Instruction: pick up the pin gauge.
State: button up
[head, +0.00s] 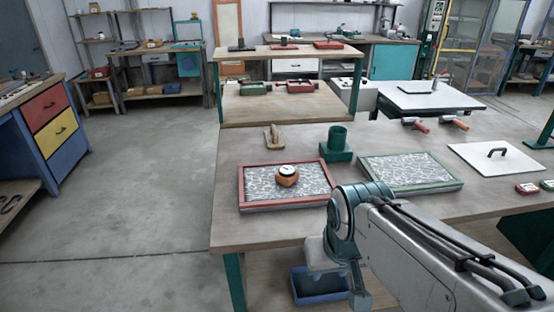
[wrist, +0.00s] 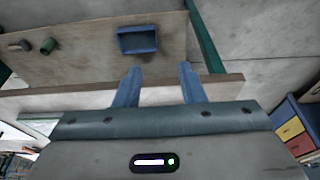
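A round orange gauge with a white top face (head: 287,175), which looks like the pin gauge, sits on the speckled panel in the red-framed tray (head: 245,202) on the workbench. My gripper (wrist: 159,68) is open, with two blue fingers apart and nothing between them. It is low in front of the bench, below the bench top's front edge, well away from the gauge. The gauge does not show in the wrist view. In the head view my arm hides most of the gripper.
A blue bin (head: 320,287) is on the lower shelf; it also shows in the wrist view (wrist: 137,40). On the bench are a teal cup holder (head: 337,140), a wooden-handled tool (head: 274,137), a green-framed tray (head: 412,188) and a white plate with handle (head: 497,158). Left floor is clear.

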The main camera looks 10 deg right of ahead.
aim_at(286, 181)
jog(key=i, duration=0.9)
